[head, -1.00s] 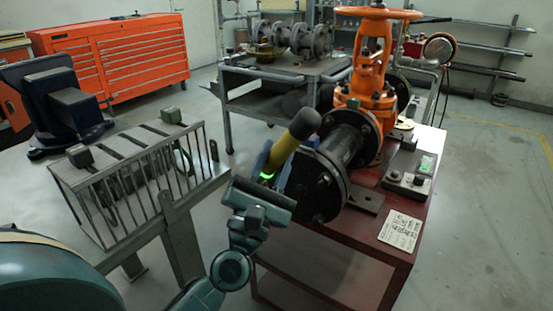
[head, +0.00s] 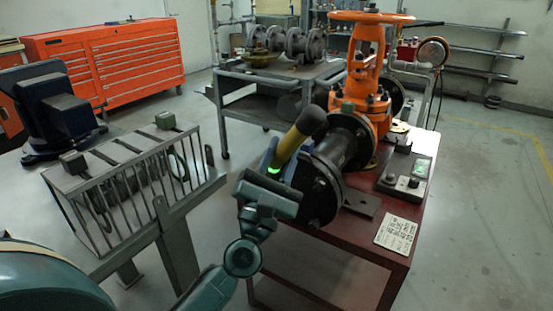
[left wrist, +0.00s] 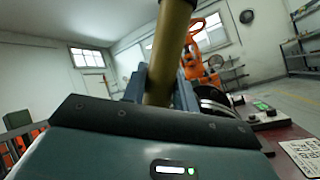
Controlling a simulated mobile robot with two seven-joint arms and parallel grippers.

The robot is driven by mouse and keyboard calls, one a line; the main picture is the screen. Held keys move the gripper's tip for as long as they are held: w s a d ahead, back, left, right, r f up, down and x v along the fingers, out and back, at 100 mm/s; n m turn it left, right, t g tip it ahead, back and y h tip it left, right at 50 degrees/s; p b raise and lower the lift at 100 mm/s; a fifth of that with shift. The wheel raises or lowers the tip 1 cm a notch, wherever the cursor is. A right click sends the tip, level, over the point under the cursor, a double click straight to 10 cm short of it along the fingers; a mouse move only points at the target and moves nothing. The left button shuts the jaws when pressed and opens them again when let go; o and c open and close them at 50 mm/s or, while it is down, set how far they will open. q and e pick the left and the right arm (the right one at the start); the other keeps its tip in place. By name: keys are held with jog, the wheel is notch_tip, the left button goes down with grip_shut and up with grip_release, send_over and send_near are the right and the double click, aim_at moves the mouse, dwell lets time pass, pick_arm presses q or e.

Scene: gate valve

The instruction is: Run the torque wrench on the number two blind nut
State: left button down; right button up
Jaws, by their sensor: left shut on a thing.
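My left gripper (head: 274,172) is shut on the yellow torque wrench (head: 290,147), which has a dark rounded end pointing up and to the right. In the left wrist view the wrench (left wrist: 167,50) rises between the fingers. A green light glows near the grip. The wrench is held in front of the black blind flange (head: 322,190) on the pipe of the orange gate valve (head: 368,70). The gripper and wrench cover part of the flange face. I cannot tell whether the wrench touches a nut, or which nut is number two. My right gripper is not in view.
The valve stands on a red bench (head: 350,232) with a control box (head: 407,178) and a white label plate (head: 396,233). A slotted metal rack (head: 135,190) and a blue vise (head: 58,112) are at left. A grey cart (head: 300,85) stands behind.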

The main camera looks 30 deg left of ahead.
pick_arm(q)
jog(key=shift+w+r, duration=0.1)
jog(key=shift+r, duration=0.05)
dwell(0.5)
jog(key=shift+w+d, duration=0.1)
jog(key=shift+w, duration=1.35)
jog(key=shift+w+b, duration=0.45)
jog(key=shift+w, duration=0.4)
dwell(2.2)
jog(key=shift+s, duration=0.3)
dwell(2.4)
